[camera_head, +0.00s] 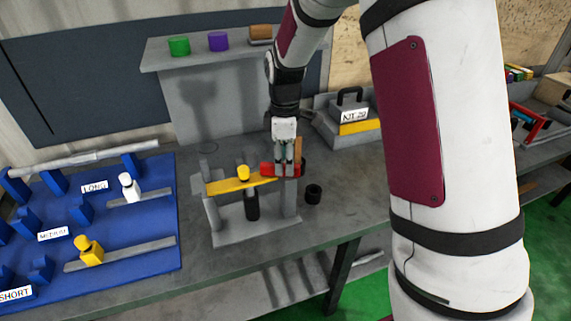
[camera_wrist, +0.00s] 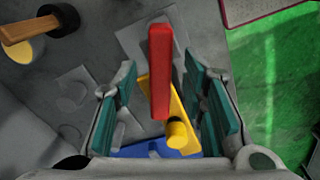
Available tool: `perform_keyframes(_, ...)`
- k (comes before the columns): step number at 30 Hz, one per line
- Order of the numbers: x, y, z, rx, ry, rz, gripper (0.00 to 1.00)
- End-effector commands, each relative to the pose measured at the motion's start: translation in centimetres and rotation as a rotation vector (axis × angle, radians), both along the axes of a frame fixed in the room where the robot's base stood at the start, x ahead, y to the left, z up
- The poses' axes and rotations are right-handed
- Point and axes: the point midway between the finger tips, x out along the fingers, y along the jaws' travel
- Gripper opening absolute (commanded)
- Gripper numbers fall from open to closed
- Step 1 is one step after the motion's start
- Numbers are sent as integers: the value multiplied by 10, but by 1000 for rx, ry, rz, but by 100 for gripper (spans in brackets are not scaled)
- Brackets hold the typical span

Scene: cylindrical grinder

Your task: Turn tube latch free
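The red latch (camera_head: 267,169) sits at the right end of a yellow bar (camera_head: 225,187) on a grey fixture (camera_head: 211,217). In the wrist view the red latch (camera_wrist: 160,70) stands between the fingers, with the yellow bar (camera_wrist: 177,108) below it. My gripper (camera_head: 285,164) is over the latch and points down. In the wrist view my gripper (camera_wrist: 160,80) is open, with a gap between each teal pad and the latch. A yellow knob (camera_head: 243,173) is on the bar, and a dark cylinder (camera_head: 252,206) hangs beneath. The fingers partly hide the latch in the head view.
A blue board (camera_head: 150,241) with tube rests and a long grey tube (camera_head: 85,159) lies to the left. The KIT 20 case (camera_head: 351,126) is behind right. A shelf (camera_head: 160,55) is at the back.

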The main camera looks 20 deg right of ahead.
Motion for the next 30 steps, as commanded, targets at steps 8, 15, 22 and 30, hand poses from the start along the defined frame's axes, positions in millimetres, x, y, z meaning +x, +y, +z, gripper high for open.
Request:
perform_keyframes(8, 0, 0, -20, 0, 0, -1, 38)
perform_keyframes(15, 0, 0, -20, 0, 0, -1, 38)
perform_keyframes(22, 0, 0, -20, 0, 0, -1, 0)
perform_keyframes(30, 0, 0, -20, 0, 0, -8, 0)
